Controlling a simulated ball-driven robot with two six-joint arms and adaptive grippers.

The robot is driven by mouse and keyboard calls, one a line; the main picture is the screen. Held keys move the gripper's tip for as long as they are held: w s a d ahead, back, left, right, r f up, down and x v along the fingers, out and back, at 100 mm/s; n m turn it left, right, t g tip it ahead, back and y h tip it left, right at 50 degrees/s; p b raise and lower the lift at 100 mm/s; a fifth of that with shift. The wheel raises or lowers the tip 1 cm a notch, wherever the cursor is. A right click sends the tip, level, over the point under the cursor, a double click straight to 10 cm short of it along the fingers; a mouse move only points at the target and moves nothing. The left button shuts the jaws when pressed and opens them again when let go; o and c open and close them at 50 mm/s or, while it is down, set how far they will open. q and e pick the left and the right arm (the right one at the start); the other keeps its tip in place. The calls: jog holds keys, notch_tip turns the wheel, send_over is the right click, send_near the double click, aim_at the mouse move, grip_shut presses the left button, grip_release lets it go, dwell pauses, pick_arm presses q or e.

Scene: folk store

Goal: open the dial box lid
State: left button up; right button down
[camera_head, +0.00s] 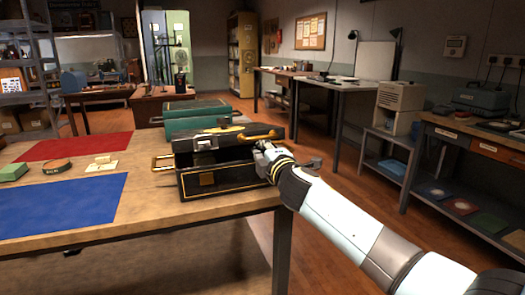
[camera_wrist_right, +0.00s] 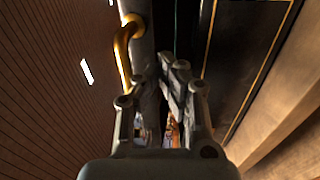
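The dial box (camera_head: 225,181) is black with gold trim and stands near the right end of the wooden table. Its lid (camera_head: 215,143) appears raised at the front, with a dark gap between it and the box body. A gold handle (camera_head: 262,136) lies along the lid; a gold bar also shows in the right wrist view (camera_wrist_right: 123,58). My right gripper (camera_head: 264,149) is at the right end of the lid, close to the handle. In the wrist view its fingers (camera_wrist_right: 158,75) are beside the gold bar; their grip is unclear. My left gripper is not in view.
A teal case (camera_head: 196,112) stands behind the box. A red mat (camera_head: 75,147), a blue mat (camera_head: 62,205), a green block (camera_head: 13,171) and a round band (camera_head: 57,166) lie left of it. The table's right edge is close to the box; open floor lies beyond.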

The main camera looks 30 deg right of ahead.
jog(key=shift+r, duration=0.1)
jog(key=shift+w+r+p, duration=0.25)
jog(key=shift+r+p, duration=0.85)
jog(key=shift+r, duration=0.15)
jog(key=shift+f, duration=0.1)
jog(key=shift+w+d+r+p, duration=0.1)
jog(key=shift+w+r+p, duration=0.1)
jog(key=shift+r+p, duration=0.4)
jog(key=shift+w+r+p, duration=0.15)
jog(key=shift+r+p, duration=0.3)
jog(key=shift+r, duration=0.25)
